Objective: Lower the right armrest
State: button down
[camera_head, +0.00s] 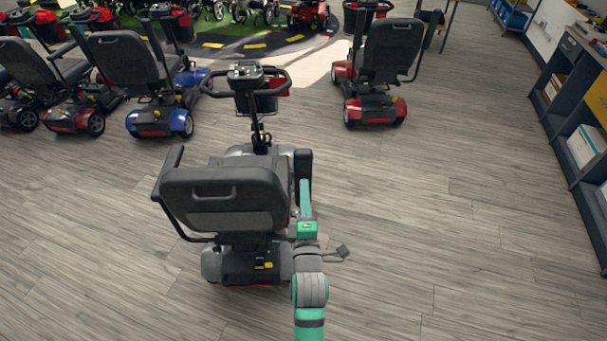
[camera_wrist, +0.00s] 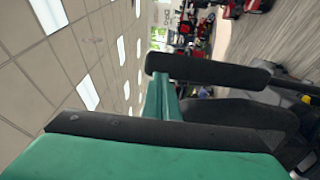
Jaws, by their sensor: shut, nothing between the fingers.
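The scooter stands at the centre of the head view, and I see its grey seat back (camera_head: 222,197) from behind. The right armrest (camera_head: 303,163) is a dark pad on the right side of the seat. In the tilted wrist view the pad (camera_wrist: 205,70) runs lengthwise from the floor side towards the ceiling side, so it looks raised. My gripper (camera_head: 305,190) is shut and empty, close to the pad. Its teal fingers (camera_wrist: 158,92) show beside the pad's upper end in the wrist view. Contact cannot be told. The left armrest (camera_head: 168,172) shows on the other side.
A red scooter (camera_head: 376,78) stands ahead to the right. Blue (camera_head: 150,85) and red (camera_head: 72,90) scooters stand in a row at the left. A shelf unit (camera_head: 570,110) lines the right edge. The wooden floor right of the scooter is clear.

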aim_at(303, 164)
jog(key=shift+w+a+r, duration=0.1)
jog(key=shift+w+r, duration=0.1)
jog(key=shift+w, duration=1.25)
jog(key=shift+w+a+r, duration=0.1)
jog(key=shift+w+r, duration=0.05)
jog(key=shift+w, duration=1.25)
jog(key=shift+d, duration=0.1)
